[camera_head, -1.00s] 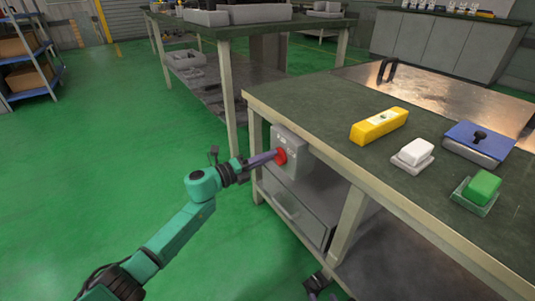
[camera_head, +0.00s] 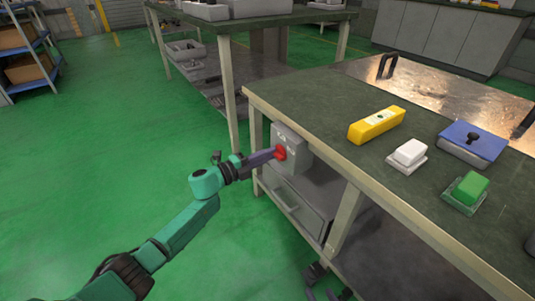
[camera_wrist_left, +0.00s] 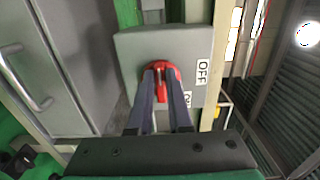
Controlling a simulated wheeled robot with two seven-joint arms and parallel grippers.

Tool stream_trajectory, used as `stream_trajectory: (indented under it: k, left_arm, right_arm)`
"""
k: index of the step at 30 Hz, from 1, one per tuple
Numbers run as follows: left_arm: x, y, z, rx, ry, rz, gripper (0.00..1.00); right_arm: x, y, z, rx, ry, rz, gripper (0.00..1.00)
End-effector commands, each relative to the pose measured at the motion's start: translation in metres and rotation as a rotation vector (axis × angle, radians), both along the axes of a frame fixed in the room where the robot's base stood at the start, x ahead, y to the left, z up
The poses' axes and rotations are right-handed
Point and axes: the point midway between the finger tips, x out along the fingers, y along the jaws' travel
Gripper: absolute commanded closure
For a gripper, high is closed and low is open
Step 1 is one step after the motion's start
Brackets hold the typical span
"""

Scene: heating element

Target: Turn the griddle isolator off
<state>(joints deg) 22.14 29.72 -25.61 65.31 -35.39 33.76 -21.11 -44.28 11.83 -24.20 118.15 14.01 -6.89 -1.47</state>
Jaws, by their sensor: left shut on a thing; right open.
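The griddle isolator is a grey box (camera_head: 291,142) with a red knob (camera_head: 281,152), mounted at the near left end of the workbench. The box (camera_wrist_left: 140,48) and knob (camera_wrist_left: 161,72) also show in the left wrist view. My left gripper (camera_head: 273,154) is shut on the red knob, its fingers on either side of the knob's raised grip. In the wrist view an OFF label (camera_wrist_left: 202,72) is right of the knob, and a second label is partly hidden by a finger.
A drawer (camera_head: 295,207) sits below the isolator. Green floor (camera_head: 90,170) to the left is clear.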

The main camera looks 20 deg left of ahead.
Motion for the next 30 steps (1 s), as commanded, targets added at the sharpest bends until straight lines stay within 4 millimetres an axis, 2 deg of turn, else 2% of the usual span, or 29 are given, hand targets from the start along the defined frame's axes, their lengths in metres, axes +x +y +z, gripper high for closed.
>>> stream_trajectory:
  k: [8,9,11,12,23,26,30]
  left_arm:
    - [0.000,0.001,0.000,-0.003,0.003,0.003,1.00]
    - [0.000,0.001,0.000,-0.003,0.003,0.003,0.79]
    - [0.000,0.001,0.000,-0.004,0.002,0.003,0.56]
    - [0.000,0.001,0.000,-0.004,0.002,0.003,0.53]
    - [-0.003,0.003,0.000,-0.002,0.003,0.002,0.53]
    - [-0.012,0.011,0.000,0.000,0.004,0.002,0.53]
    - [-0.039,0.033,0.002,0.000,0.006,0.002,0.53]
  right_arm:
    - [0.000,-0.001,0.000,-0.002,0.000,0.000,0.37]
    - [0.000,-0.001,0.000,-0.003,0.001,0.001,0.37]
    - [0.000,-0.001,-0.001,-0.004,0.001,0.001,0.37]
    - [-0.001,-0.001,-0.001,-0.004,0.002,0.002,0.37]
    - [-0.002,-0.001,-0.002,-0.007,0.006,0.003,0.37]
    - [-0.003,-0.001,0.002,-0.011,0.014,0.007,0.37]
    - [-0.003,0.000,0.015,-0.018,0.024,0.015,0.37]
